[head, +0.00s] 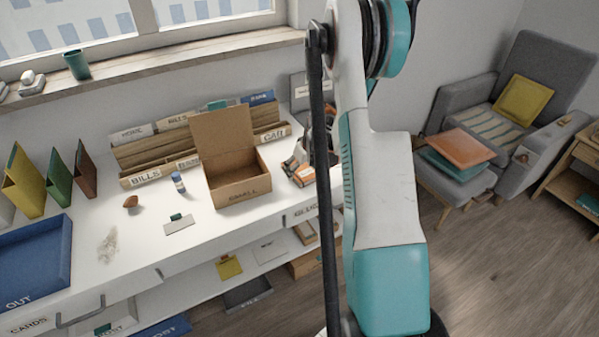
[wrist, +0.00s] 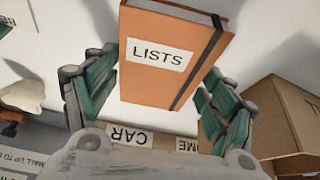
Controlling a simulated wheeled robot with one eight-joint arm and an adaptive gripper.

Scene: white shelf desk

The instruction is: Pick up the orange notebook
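The orange notebook (wrist: 165,60) has a white "LISTS" label and a dark elastic band along its right side. In the wrist view it stands out at the top centre, its upper end cut off by the frame. My gripper (wrist: 162,68) is open, with one finger to the left of the notebook and one to the right. A gap shows at the left finger; I cannot tell whether the right finger touches the cover. In the head view my arm covers the gripper, and I cannot make out the notebook for certain.
The box also shows close to the right finger in the wrist view (wrist: 285,120). A blue tray (head: 35,255) lies at left.

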